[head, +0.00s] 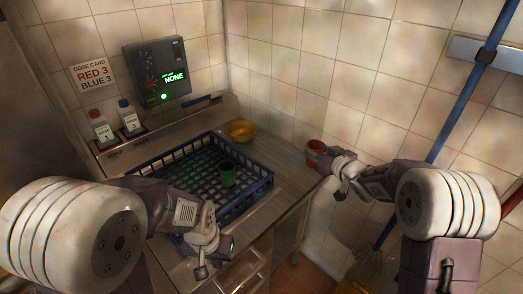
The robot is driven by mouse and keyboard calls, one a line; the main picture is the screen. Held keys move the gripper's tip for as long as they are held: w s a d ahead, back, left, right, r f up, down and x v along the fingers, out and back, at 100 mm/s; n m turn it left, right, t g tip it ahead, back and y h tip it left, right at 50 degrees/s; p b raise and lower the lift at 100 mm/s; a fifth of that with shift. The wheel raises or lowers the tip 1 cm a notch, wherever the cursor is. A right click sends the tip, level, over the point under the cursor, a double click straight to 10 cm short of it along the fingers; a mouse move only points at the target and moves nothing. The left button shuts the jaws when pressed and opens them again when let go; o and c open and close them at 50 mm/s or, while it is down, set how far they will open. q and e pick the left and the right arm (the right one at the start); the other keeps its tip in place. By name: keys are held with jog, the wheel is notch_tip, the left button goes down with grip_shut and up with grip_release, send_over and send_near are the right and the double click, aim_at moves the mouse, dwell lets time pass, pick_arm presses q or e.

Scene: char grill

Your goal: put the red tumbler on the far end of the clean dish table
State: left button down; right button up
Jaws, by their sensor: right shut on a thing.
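The red tumbler (314,148) is at the right in the head view, by the tiled wall, near the far right edge of the steel dish table (288,192). My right gripper (333,165) is shut on it from the right side and covers part of it. I cannot tell whether the tumbler's base touches the table. My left gripper (216,258) is over the table's near side, in front of the blue rack, with its fingers apart and nothing seen between them.
Two bottles (101,128) stand at the back left, below a control box (157,75) reading NONE. A blue pole (440,140) leans at the right.

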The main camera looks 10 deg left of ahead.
pick_arm(q)
jog(key=shift+r, duration=0.1)
pick_arm(e)
jog(key=w+a+f, duration=0.2)
jog(key=a+f, duration=0.1)
jog(key=w+a+f, duration=0.2)
jog(key=a+f, duration=0.1)
jog(key=f, duration=0.1)
jog(key=w+a+f, duration=0.3)
jog(key=f, duration=0.1)
jog(key=shift+a, duration=0.2)
pick_arm(q)
jog(key=shift+f, duration=0.3)
pick_arm(e)
jog(key=shift+s+f, duration=0.1)
jog(key=shift+f, duration=0.2)
pick_arm(q)
jog(key=shift+r, duration=0.1)
pick_arm(e)
jog(key=o, duration=1.4)
jog(key=shift+r, duration=0.1)
